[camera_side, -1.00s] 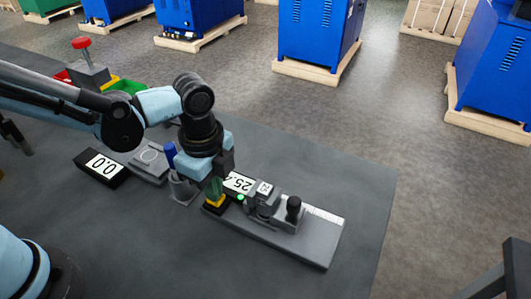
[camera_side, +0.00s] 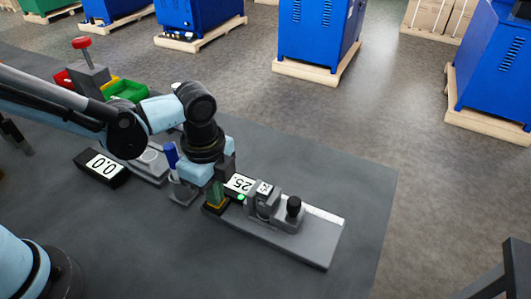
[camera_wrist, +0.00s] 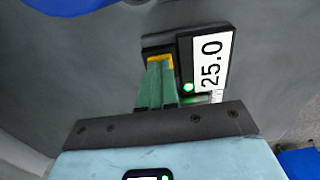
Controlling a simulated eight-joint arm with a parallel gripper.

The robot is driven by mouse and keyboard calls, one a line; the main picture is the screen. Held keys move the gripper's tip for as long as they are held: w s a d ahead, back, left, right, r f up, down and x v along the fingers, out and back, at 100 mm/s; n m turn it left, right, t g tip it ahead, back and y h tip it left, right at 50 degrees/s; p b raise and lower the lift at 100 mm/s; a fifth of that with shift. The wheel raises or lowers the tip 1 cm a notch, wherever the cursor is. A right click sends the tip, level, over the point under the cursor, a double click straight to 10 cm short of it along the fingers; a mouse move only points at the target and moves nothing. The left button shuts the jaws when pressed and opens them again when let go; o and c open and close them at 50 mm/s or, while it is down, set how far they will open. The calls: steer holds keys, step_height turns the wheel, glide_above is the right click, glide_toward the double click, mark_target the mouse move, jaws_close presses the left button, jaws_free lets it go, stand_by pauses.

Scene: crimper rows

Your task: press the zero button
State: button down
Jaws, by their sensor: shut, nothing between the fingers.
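A yellow piece (camera_wrist: 160,58) on a dark base lies right at my fingertips in the wrist view; it seems to be a button, but no label shows. Beside it is a display (camera_wrist: 210,62) reading 25.0; in the side view the display (camera_side: 240,184) is partly covered by my gripper. A small lit green spot (camera_wrist: 188,87) sits at the display's edge, to the right of my fingers, and shows in the side view (camera_side: 241,197). My gripper (camera_side: 216,203) points down with its green fingers together and empty, over the yellow piece. Whether they touch it is unclear.
A grey slide fixture (camera_side: 315,240) with a black knob (camera_side: 294,206) extends to the right. A blue-handled tool in a grey holder (camera_side: 183,190) stands close on the left. A second display (camera_side: 102,166) reads 0.0. Bins (camera_side: 126,91) lie behind. The front table is clear.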

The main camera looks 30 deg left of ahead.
step_height(320, 180, up, 14)
steer(key=shift+f, duration=0.25)
stand_by(0.3)
steer(key=a+n+t, duration=0.1)
steer(key=a+n, duration=0.2)
steer(key=a+n+t, duration=0.1)
steer(key=a+n, duration=0.1)
steer(key=a, duration=0.1)
steer(key=a+f+n+t, duration=0.1)
steer(key=a+n, duration=0.2)
steer(key=shift+n+h, duration=0.3)
steer(key=shift+h, duration=0.1)
steer(key=s+a+f+n+t, duration=0.1)
steer(key=a+n+t, duration=0.3)
steer(key=a+n, duration=0.4)
steer(key=shift+s+f+n+y, duration=0.25)
steer(key=shift+f+n+y, duration=0.15)
steer(key=shift+f+n, duration=0.3)
